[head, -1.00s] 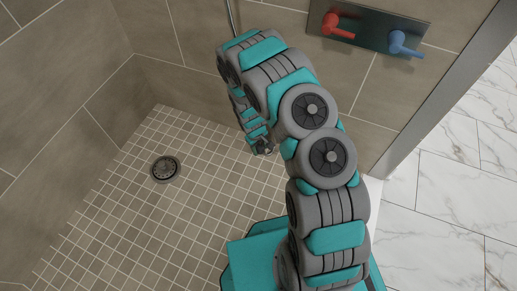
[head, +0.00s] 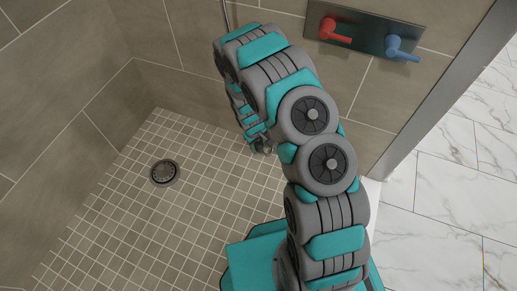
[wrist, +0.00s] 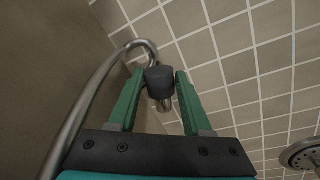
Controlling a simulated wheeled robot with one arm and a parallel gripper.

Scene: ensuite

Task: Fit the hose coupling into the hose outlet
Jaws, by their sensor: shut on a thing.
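In the wrist view, the two green fingers of my gripper (wrist: 160,88) are closed on a dark cylindrical coupling (wrist: 160,76). A shiny metal part shows just below the coupling, between the fingers. A metal hose (wrist: 92,92) rises along the left and curls over beside the coupling; the exact joint is unclear. In the head view, my gripper (head: 262,146) is small, low over the shower floor near the wall, and mostly hidden by my arm. I cannot make out the hose outlet in either view.
A round drain (head: 164,172) lies in the tiled shower floor (head: 130,225). A wall plate (head: 366,30) carries a red lever (head: 332,31) and a blue lever (head: 401,48). A thin metal pipe or hose (head: 227,14) runs down the wall. The floor left of my arm is clear.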

